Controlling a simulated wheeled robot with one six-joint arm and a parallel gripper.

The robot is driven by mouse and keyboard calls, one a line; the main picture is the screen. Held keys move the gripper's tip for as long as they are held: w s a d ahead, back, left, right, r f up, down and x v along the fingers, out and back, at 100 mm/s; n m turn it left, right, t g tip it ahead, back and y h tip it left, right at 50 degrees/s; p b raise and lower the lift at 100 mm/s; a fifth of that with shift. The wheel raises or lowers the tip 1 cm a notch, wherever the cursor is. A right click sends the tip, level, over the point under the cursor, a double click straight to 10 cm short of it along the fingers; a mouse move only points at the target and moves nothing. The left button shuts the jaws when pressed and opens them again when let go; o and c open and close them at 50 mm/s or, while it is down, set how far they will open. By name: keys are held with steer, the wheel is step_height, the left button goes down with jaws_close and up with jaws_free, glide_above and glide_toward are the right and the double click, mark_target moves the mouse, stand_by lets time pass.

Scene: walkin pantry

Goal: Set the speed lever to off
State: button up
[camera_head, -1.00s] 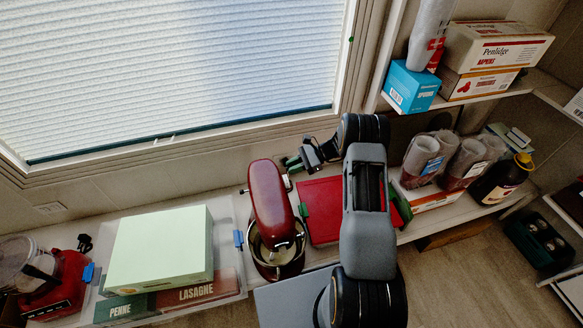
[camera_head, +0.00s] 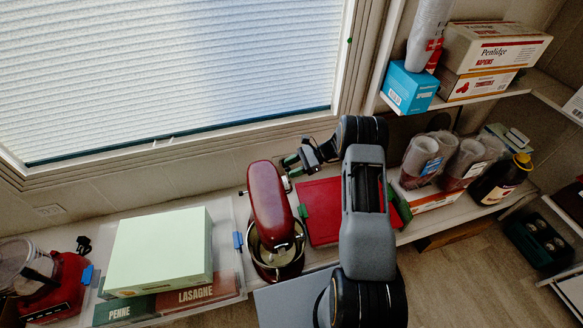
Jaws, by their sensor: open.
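A red stand mixer (camera_head: 270,205) stands on the shelf below the window, with its metal bowl (camera_head: 277,250) under the front of the head. A small dark knob sticks out on the left side of its head. On the right side a small part shows near my gripper; I cannot tell which one is the speed lever or how it is set. My gripper (camera_head: 291,162) is open and empty, just right of the mixer head's rear end. Whether its fingertips touch the mixer is too small to tell.
A red case (camera_head: 322,208) lies right of the mixer, partly hidden by my arm. A pale green box (camera_head: 160,250) stands on the left, on lasagne (camera_head: 208,292) and penne (camera_head: 124,311) boxes. Wrapped cups (camera_head: 420,160) and a dark bottle (camera_head: 500,178) stand on the right. The window is behind.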

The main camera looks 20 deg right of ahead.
steer(key=v, duration=1.4)
steer(key=shift+p, duration=0.45)
steer(key=shift+a, duration=0.15)
